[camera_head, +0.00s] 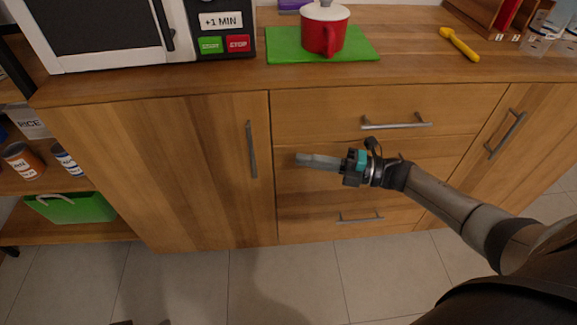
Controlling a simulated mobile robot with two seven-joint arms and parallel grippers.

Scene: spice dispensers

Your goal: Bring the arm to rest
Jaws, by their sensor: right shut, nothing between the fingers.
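My right arm comes in from the lower right, and its gripper (303,159) is in front of the wooden cabinet's drawers (390,108). The gripper points left and is shut with nothing between its fingers. It is below the counter's front edge. My left gripper is not in the picture.
A microwave (100,30) is at the left and a yellow spoon (459,43) at the right. A green bin (75,208) sits on the left shelf. The tiled floor (285,280) shows free room.

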